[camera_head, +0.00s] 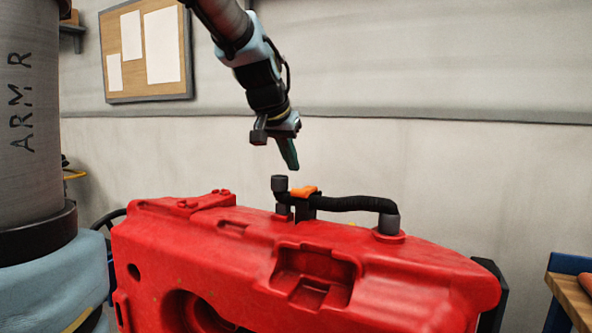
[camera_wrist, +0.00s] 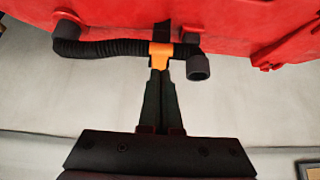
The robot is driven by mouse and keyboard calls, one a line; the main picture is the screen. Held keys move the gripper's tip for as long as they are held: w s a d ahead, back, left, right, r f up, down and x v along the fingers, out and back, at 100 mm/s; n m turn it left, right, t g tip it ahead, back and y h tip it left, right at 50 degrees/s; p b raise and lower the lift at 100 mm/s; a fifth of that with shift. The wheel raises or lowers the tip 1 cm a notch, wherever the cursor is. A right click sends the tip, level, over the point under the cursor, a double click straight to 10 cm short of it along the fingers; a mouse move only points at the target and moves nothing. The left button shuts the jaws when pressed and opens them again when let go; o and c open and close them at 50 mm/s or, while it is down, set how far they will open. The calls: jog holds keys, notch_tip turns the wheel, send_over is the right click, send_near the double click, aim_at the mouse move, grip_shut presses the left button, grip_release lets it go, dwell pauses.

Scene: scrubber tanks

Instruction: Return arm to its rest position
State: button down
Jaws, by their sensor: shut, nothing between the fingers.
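My gripper (camera_head: 292,165) hangs from my arm above the red tank (camera_head: 190,250) in the head view, pointing down. Its fingers are together with nothing between them. In the wrist view the gripper (camera_wrist: 160,72) shows as two dark fingers side by side, their tips overlapping the orange clip (camera_wrist: 161,50) in the picture. In the head view the fingers are apart from the orange clip (camera_head: 304,192), a little above it. A black ribbed hose (camera_head: 345,203) runs along the tank's top through the clip area, with a dark grey end fitting (camera_head: 279,184) standing up at its left.
A pale wall (camera_head: 440,160) stands behind the tank, with a framed cork board (camera_head: 150,50) holding papers at upper left. A wooden bench with a blue edge (camera_head: 572,290) is at lower right. The space above and right of the tank looks clear.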

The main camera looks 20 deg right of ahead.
jog(key=s+a+r, duration=0.2)
jog(key=s+a, duration=0.2)
jog(key=s+a+f+n+g+y+p, duration=0.2)
jog(key=s+a+f+n, duration=0.1)
jog(key=a+f, duration=0.6)
jog(key=s+a+f+n+g+y+p, duration=0.1)
jog(key=s+a+f, duration=0.4)
jog(key=a+f, duration=0.5)
jog(key=f+n+y+p, duration=0.1)
jog(key=n+p, duration=0.1)
jog(key=shift+s+a+n+g, duration=0.2)
jog(key=shift+n+g, duration=0.2)
dwell(0.6)
